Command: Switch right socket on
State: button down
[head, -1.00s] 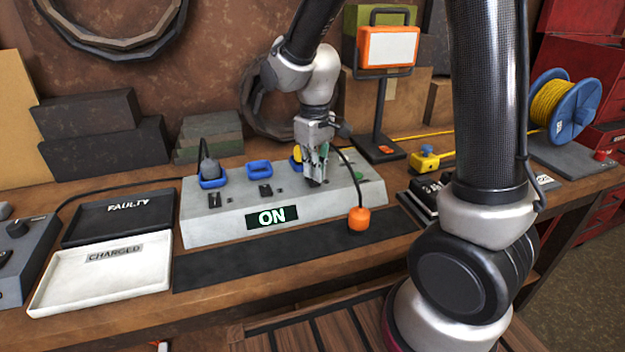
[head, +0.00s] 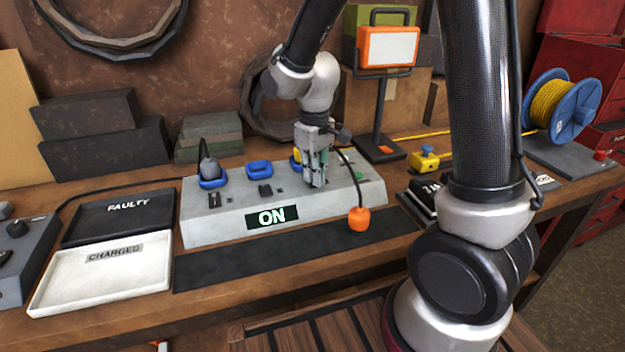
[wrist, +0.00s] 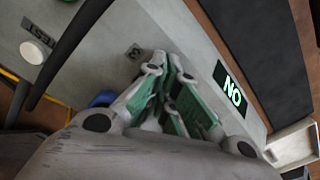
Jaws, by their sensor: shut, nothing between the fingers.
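The grey socket box (head: 215,228) stands on the bench with a lit ON sign (head: 271,217) on its front. A dark plug (head: 209,168) sits in its left blue socket. The middle blue socket (head: 259,169) is empty, with a small dark switch in front. My gripper (head: 317,184) is shut and empty, fingers pointing down at the right part of the box. It hides most of the right socket and its switch; a bit of yellow (head: 296,155) shows behind it. In the wrist view, the shut fingertips (wrist: 172,60) are close to the box top; contact cannot be told.
A black cord carries an orange piece (head: 358,219) in front of the box. A black FAULTY tray (head: 100,227) and a white CHARGED tray (head: 95,285) lie at left. A work lamp (head: 387,47) stands behind. A white round button (wrist: 34,52) shows in the wrist view.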

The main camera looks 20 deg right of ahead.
jog(key=shift+f, duration=0.15)
jog(key=shift+r, duration=3.55)
jog(key=shift+s+d+f, duration=0.1)
jog(key=shift+s, duration=0.15)
jog(key=s+d+r+m+t, duration=0.2)
jog(key=s+d+r+m, duration=0.1)
jog(key=s+d+r, duration=0.2)
jog(key=s+d+r+m+t, duration=0.2)
jog(key=s+d+r, duration=0.4)
jog(key=s+d, duration=0.3)
jog(key=shift+s+d+m, duration=0.3)
jog(key=shift+s+m, duration=0.2)
jog(key=shift+s, duration=1.75)
